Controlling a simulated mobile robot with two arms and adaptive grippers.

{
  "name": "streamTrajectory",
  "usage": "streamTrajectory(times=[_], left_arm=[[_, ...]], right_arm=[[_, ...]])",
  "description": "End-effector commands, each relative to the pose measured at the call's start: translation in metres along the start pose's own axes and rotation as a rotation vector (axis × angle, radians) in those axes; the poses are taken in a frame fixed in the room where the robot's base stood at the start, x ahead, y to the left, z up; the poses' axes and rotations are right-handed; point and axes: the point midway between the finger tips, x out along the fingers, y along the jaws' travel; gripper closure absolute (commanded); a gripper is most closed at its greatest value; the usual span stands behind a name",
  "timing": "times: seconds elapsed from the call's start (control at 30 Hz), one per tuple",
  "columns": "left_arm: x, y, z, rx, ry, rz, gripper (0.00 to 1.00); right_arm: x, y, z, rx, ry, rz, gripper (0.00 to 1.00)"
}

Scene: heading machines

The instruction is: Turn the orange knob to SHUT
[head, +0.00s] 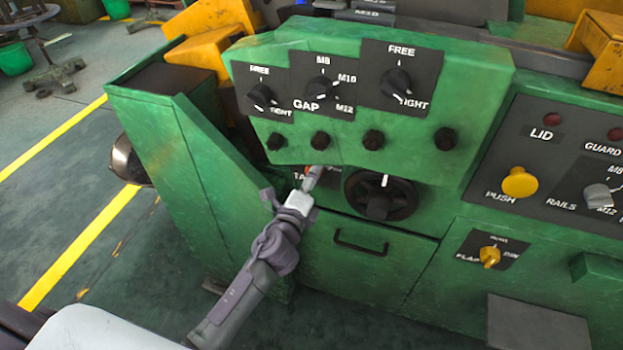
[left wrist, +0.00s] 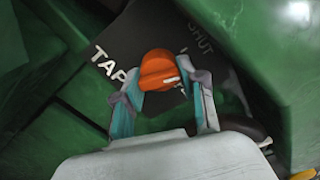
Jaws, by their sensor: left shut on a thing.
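The orange knob (left wrist: 158,68) sits on a dark plate (left wrist: 145,30) marked TAP, with SHUT printed at its upper right in the left wrist view. A white mark shows on the knob's lower right side; another label there is partly hidden. My left gripper (left wrist: 161,84) is shut on the knob, one finger on each side. In the head view my left gripper (head: 313,178) reaches under the overhanging green panel, and only a sliver of the knob (head: 307,169) shows. My right gripper is not in view.
The green panel (head: 470,90) with black knobs overhangs the gripper. A dark handwheel (head: 380,196) is just right of it, above a drawer handle (head: 360,243). A yellow PUSH button (head: 519,183) and a yellow knob (head: 489,256) are farther right. Open floor lies left.

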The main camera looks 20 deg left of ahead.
Motion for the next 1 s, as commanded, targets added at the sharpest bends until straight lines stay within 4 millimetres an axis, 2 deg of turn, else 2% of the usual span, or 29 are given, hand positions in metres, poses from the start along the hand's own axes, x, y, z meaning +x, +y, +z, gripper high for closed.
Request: streamTrajectory(times=[0.4,1.0], left_arm=[[-0.0003,0.0001,-0.0003,-0.246,0.000,0.001,0.94],[-0.0003,0.0000,-0.0003,-0.300,0.000,0.002,0.94]], right_arm=[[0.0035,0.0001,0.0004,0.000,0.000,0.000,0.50],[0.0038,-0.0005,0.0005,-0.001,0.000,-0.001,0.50]])
